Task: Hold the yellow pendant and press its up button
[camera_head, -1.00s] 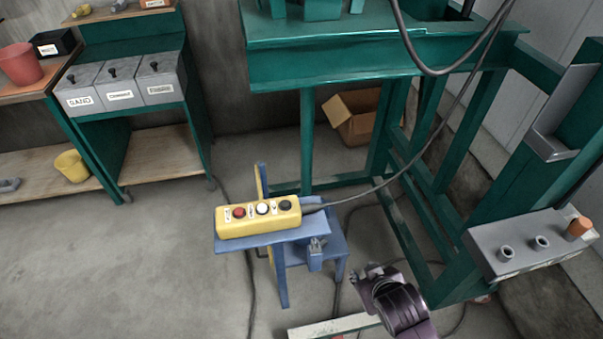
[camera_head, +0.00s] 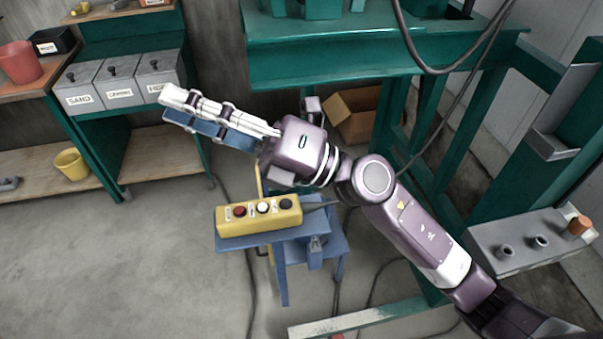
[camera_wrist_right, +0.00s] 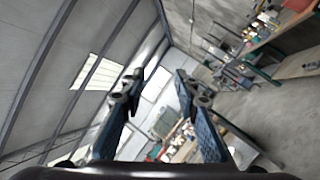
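The yellow pendant (camera_head: 258,224) lies on a small blue stand (camera_head: 285,243). Its top face carries a red, a white and a black button; their labels are too small to read. A cable leaves its right end. My right gripper (camera_head: 170,108) is above and behind the pendant in the picture, apart from it, with its fingers pointing left. In the right wrist view its two fingers (camera_wrist_right: 160,88) stand apart with nothing between them. My left gripper is not in view.
A green frame (camera_head: 330,68) stands behind the stand, with a cardboard box (camera_head: 355,115) at its foot. Labelled grey bins (camera_head: 120,85) stand at the left. The floor left of the stand is clear.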

